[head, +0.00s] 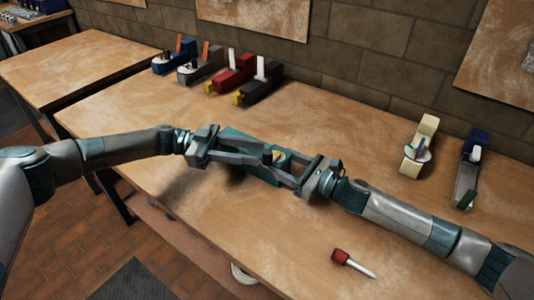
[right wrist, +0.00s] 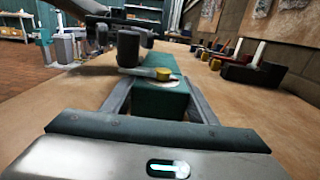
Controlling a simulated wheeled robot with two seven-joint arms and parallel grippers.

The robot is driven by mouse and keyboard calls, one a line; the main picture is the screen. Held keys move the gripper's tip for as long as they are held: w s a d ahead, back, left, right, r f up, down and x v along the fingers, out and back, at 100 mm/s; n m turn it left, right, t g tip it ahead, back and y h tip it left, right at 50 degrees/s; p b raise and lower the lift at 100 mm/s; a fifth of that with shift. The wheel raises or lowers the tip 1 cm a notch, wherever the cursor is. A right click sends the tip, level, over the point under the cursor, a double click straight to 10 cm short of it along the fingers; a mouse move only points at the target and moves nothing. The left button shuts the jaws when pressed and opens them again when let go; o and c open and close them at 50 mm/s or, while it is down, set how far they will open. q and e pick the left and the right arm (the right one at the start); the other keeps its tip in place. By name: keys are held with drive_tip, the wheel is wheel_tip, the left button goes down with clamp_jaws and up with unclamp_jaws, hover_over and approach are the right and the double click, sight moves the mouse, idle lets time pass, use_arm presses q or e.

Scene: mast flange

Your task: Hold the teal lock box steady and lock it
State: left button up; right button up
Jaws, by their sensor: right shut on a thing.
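The teal lock box (head: 235,133) lies on the table between my two grippers. My right gripper (head: 277,165) is shut on the box, one finger along each side. The fingers hide part of the box.
A red-handled tool (head: 340,256) lies near the front edge. Several blocky devices, one of them red (head: 232,75), stand along the back. A cream device (head: 418,148) and a blue-grey one (head: 467,172) stand at the right. The tabletop (head: 345,125) behind my right arm is clear.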

use_arm(q)
drive_tip(key=v, duration=0.3)
drive_tip(key=shift+w+a, duration=0.1)
drive_tip(key=shift+a, duration=0.15)
use_arm(e)
drive_tip(key=o, duration=1.4)
drive_tip(key=v, duration=1.1)
drive_tip(key=shift+s+d, duration=0.25)
drive_tip(key=shift+d, duration=0.2)
